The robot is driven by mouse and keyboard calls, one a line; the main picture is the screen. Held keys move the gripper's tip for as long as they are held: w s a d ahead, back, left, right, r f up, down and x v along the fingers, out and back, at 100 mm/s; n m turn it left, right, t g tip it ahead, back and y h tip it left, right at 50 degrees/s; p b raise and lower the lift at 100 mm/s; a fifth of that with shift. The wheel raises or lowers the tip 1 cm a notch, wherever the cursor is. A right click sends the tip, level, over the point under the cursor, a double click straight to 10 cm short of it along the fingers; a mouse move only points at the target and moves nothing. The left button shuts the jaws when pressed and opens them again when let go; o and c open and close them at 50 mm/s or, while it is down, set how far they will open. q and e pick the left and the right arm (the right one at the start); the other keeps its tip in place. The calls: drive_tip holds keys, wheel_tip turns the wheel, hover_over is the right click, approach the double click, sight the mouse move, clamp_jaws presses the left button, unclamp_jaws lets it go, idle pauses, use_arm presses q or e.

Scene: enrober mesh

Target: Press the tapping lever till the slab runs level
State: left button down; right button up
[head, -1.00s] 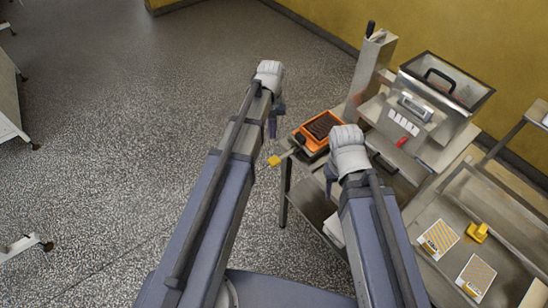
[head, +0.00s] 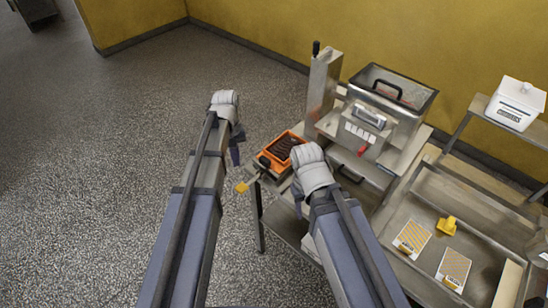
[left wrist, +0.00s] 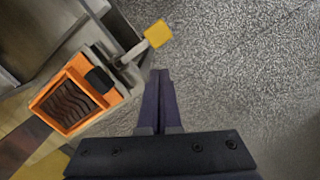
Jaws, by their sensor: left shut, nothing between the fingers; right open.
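The tapping lever with its yellow end pad (head: 241,187) sticks out from the left side of the orange-framed unit (head: 267,161). It also shows in the left wrist view, where the yellow pad (left wrist: 157,34) sits at the end of a metal arm. The dark ridged slab (left wrist: 69,103) lies inside the orange frame; I cannot tell whether it is level. My left gripper (head: 235,155) is shut and empty, above and apart from the lever over the floor side. Its closed fingers (left wrist: 160,75) point just below the pad in the wrist view. My right gripper (head: 299,205) is open in front of the unit.
A steel machine (head: 390,105) with a lidded hopper stands behind the right gripper. A white box (head: 516,103) sits on a shelf.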

sight(241, 186)
use_arm(q)
drive_tip(key=s, duration=0.2)
drive_tip(key=s+d, duration=0.1)
drive_tip(key=shift+r+p, duration=0.4)
drive_tip(key=shift+f, duration=0.1)
drive_tip(key=f+b, duration=0.6)
drive_tip(key=b, duration=0.1)
drive_tip(key=shift+s+d+f, duration=0.2)
drive_tip(key=shift+s+f, duration=0.1)
drive_tip(key=shift+f, duration=0.1)
